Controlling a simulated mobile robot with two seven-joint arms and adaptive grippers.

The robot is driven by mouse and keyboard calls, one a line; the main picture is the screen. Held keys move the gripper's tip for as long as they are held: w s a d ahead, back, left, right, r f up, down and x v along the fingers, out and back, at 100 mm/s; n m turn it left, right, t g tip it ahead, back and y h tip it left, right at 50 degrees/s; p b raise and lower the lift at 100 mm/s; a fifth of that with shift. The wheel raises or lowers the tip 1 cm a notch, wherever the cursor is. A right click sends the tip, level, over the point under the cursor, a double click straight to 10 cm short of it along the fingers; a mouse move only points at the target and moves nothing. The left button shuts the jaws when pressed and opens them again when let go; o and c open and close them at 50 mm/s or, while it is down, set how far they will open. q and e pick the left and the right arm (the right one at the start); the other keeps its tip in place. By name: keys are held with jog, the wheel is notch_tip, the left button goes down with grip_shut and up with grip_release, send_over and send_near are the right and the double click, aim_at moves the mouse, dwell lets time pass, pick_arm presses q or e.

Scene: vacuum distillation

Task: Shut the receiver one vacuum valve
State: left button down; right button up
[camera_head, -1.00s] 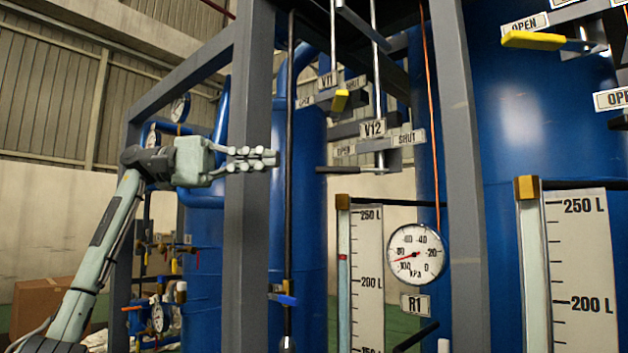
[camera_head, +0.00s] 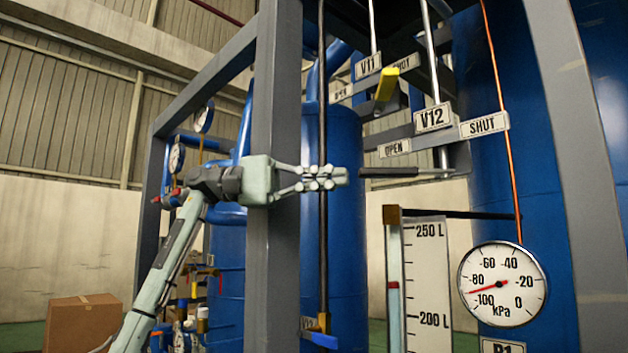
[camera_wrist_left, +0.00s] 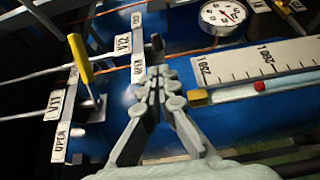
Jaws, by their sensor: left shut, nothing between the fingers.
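The V12 valve plate (camera_head: 434,117) hangs at upper right, between an OPEN label (camera_head: 395,148) on its left and a SHUT label (camera_head: 484,125) on its right. Its dark lever (camera_head: 392,172) lies below, pointing left, on the OPEN side. My left gripper (camera_head: 345,176) is shut and empty, its tips just left of the lever's free end; I cannot tell whether they touch. In the left wrist view the shut fingers (camera_wrist_left: 158,76) lie by the V12 plate (camera_wrist_left: 123,43) and its OPEN label (camera_wrist_left: 138,67). My right gripper is not in view.
The V11 valve's yellow handle (camera_head: 386,84) is up and left of V12. A grey frame post (camera_head: 275,110) stands by my left wrist. A round gauge (camera_head: 502,284) and a level scale (camera_head: 428,285) are below. A cardboard box (camera_head: 83,322) is at lower left.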

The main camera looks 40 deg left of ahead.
aim_at(361, 176)
pick_arm(q)
jog(key=x, duration=0.4)
jog(key=shift+w+d, duration=0.15)
jog(key=shift+d, duration=0.1)
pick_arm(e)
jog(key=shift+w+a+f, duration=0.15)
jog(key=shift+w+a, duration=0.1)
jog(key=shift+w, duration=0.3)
pick_arm(q)
jog(key=shift+d+t, duration=0.1)
jog(key=shift+t, duration=0.2)
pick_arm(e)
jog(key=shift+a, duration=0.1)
